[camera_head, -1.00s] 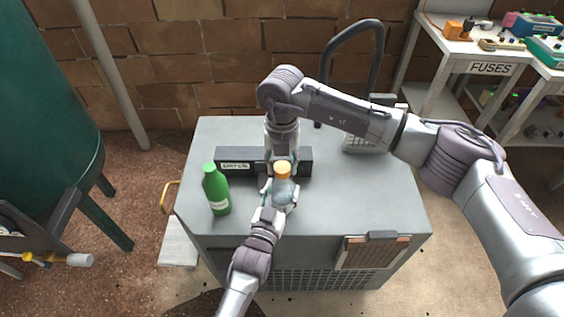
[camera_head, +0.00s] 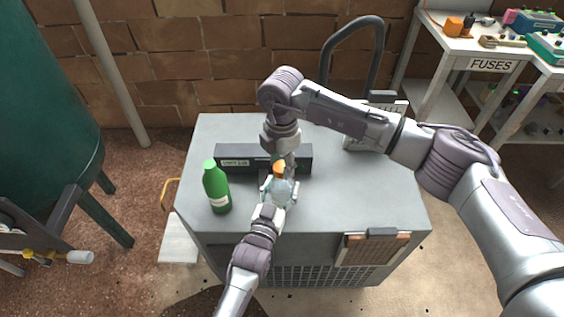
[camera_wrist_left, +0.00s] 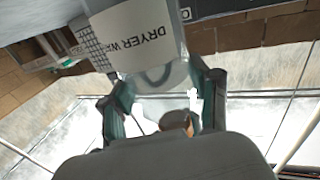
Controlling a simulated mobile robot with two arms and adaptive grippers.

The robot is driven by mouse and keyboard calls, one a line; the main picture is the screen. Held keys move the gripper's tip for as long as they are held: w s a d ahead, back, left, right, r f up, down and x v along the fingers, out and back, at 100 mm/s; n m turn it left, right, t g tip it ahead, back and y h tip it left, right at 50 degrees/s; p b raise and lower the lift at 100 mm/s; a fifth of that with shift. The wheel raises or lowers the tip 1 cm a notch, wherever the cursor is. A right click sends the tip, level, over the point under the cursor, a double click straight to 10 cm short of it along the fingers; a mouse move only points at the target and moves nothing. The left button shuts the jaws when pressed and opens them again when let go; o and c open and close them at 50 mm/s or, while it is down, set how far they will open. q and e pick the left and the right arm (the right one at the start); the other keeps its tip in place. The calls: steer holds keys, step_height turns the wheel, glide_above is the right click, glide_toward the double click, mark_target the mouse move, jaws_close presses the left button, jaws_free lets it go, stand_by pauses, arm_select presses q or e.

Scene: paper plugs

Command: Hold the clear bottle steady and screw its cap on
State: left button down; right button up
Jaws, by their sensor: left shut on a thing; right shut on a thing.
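The clear bottle (camera_head: 281,193) stands upright near the front middle of the grey cabinet top, with its orange cap (camera_head: 279,168) at its mouth. How tightly the cap sits cannot be told. My left gripper (camera_head: 277,188) comes from the front and is shut around the bottle body. My right gripper (camera_head: 284,163) points down from above and is shut on the cap, partly covering it. In the left wrist view, a pale labelled surface reading "DRYER WA" is above my left gripper (camera_wrist_left: 163,98), its fingers to either side.
A green bottle (camera_head: 217,190) stands just left of the clear bottle. A dark labelled box (camera_head: 233,161) lies behind. A grey item with slots (camera_head: 361,140) is at the back right. The cabinet top (camera_head: 365,195) is clear at right.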

steer(key=m, duration=0.9)
steer(key=shift+a+m, duration=0.1)
steer(key=shift+m, duration=0.2)
steer(key=m, duration=0.2)
steer(key=shift+m, duration=0.3)
steer(key=o, duration=0.7)
steer(key=shift+r, duration=2.25)
steer(key=shift+c, duration=0.5)
